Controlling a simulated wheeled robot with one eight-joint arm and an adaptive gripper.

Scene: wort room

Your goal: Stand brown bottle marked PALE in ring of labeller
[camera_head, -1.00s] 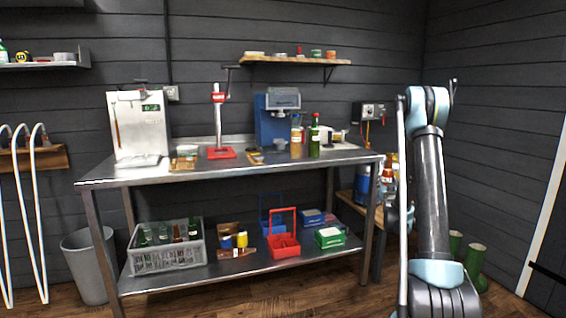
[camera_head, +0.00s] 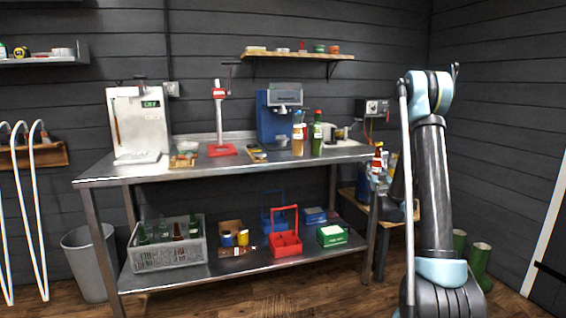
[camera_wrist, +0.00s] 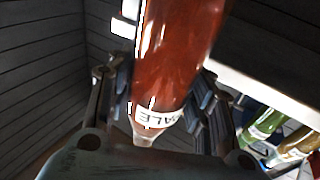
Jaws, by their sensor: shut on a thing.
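My gripper (camera_wrist: 162,92) is shut on a brown bottle (camera_wrist: 178,50) in the wrist view, one finger on each side. In the head view a brown bottle with a red cap (camera_head: 377,159) stands out upright at my gripper, right of the bench's right end. My gripper there is partly hidden by my arm. A blue machine with a grey head (camera_head: 275,115) stands at the back of the bench; I cannot tell whether it is the labeller. No ring can be made out.
An amber bottle (camera_head: 298,138) and a green bottle (camera_head: 317,135) stand before the blue machine. A red-based stand (camera_head: 221,149) and a white machine (camera_head: 138,120) are further left on the steel bench (camera_head: 200,168). A crate of bottles (camera_head: 168,254) is on the lower shelf.

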